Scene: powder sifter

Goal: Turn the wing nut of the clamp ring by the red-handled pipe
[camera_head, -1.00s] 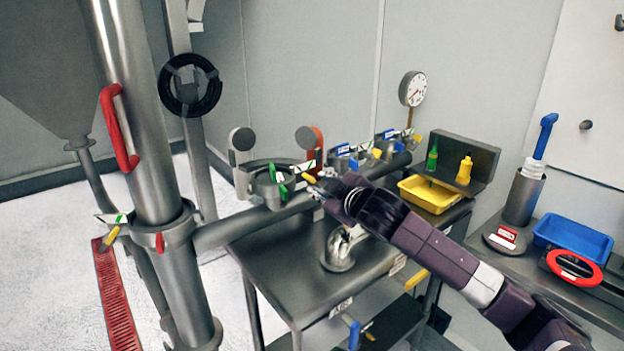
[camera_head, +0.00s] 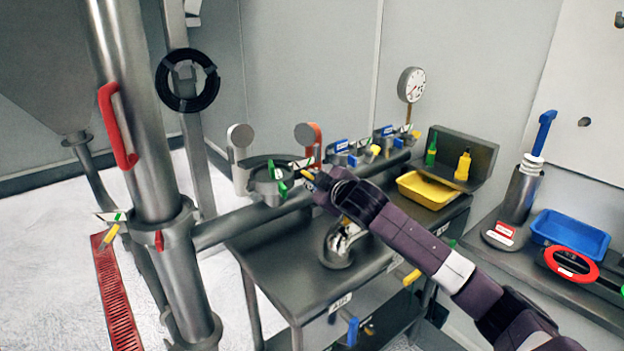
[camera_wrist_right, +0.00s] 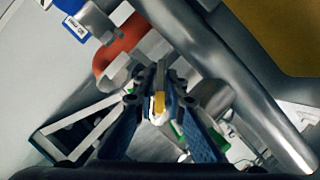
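The vertical steel pipe with a red handle (camera_head: 116,127) stands at left. A clamp ring (camera_head: 172,232) circles it, with a yellow wing nut (camera_head: 108,235) on its left side. My right gripper (camera_head: 314,181) is not there. It is at another yellow wing nut (camera_head: 307,174), beside the pipe fittings over the bench, near an orange-red lever (camera_head: 314,140). In the right wrist view the blue-padded fingers (camera_wrist_right: 160,88) converge closely on both sides of this yellow wing nut (camera_wrist_right: 158,103) and appear shut on it. My left gripper is not in view.
A horizontal steel pipe (camera_head: 220,232) crosses above the steel bench (camera_head: 290,285). A round valve body (camera_head: 268,185) is left of my right gripper, and blue-tagged fittings (camera_head: 340,152) are behind it. A yellow tray (camera_head: 428,192) and blue tray (camera_head: 570,236) lie to the right.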

